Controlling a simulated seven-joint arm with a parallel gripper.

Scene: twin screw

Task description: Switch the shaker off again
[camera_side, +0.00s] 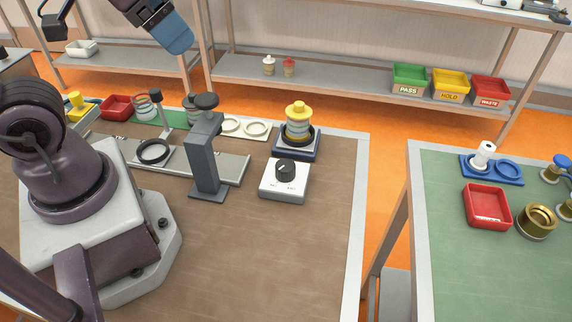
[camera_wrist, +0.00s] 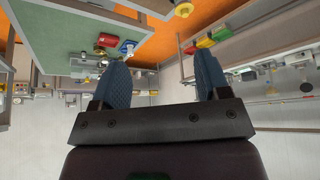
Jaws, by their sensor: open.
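The shaker (camera_side: 297,143) stands at the back right of the brown table, with a dark blue base. A stack of clear ringed sieves with a yellow top (camera_side: 298,108) sits on it. In front of it is a white control box (camera_side: 284,192) with a black dial knob (camera_side: 285,171); its lettering is too small to read and I cannot tell where the knob points. My gripper (camera_side: 178,42) is high at the upper left, far from the box. In the wrist view my gripper (camera_wrist: 163,78) has its two blue fingers wide apart with nothing between them.
A grey post stand (camera_side: 207,155) rises just left of the control box. Rings, a red tray (camera_side: 117,107) and a yellow-topped piece (camera_side: 76,101) lie behind at left. The table front right is clear. A green table (camera_side: 470,270) stands at right across a gap.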

